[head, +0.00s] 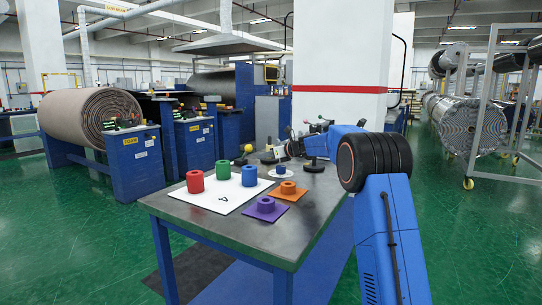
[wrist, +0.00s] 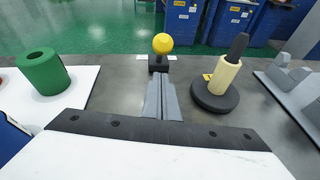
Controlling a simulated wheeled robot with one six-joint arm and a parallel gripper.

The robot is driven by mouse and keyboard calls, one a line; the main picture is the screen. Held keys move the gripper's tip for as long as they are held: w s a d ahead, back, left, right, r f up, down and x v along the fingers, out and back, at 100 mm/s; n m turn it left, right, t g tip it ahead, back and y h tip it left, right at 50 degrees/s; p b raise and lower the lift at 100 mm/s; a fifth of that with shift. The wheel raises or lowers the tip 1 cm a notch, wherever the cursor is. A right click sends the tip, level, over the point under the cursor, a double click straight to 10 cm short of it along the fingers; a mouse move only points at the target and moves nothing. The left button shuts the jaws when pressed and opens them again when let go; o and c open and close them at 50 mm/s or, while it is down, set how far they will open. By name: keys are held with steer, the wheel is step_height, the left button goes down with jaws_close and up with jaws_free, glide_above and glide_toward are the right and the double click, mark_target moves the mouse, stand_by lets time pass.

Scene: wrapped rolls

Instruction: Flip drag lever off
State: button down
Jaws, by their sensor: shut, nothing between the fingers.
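My gripper (wrist: 163,98) is shut and empty in the wrist view, its grey fingers together and pointing at a yellow ball knob (wrist: 162,43) on a small black base. The knob is just beyond the fingertips; I cannot tell whether they touch the base. To the right stands a cream sleeve (wrist: 225,76) with a slightly tilted black handle (wrist: 238,46), on a round dark base (wrist: 215,97). No readable label shows which of these is the drag lever. In the head view the yellow knob (head: 247,148) is near the table's far edge, and my arm partly hides the gripper.
Red (head: 195,181), green (head: 223,170) and blue (head: 249,175) rolls stand on a white sheet (head: 222,201). Orange (head: 288,188) and purple (head: 266,206) pieces lie right of them on the metal table (head: 215,228). A grey fixture (wrist: 290,75) sits at right in the wrist view.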

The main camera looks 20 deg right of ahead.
mark_target(246, 153)
steer(key=shift+w+a+r, duration=0.45)
steer(key=shift+w+a, duration=0.05)
steer(key=shift+w, duration=0.25)
steer(key=shift+w+a+r, duration=0.45)
steer(key=shift+w+a, duration=0.05)
steer(key=shift+w, duration=0.2)
steer(key=shift+r, duration=0.1)
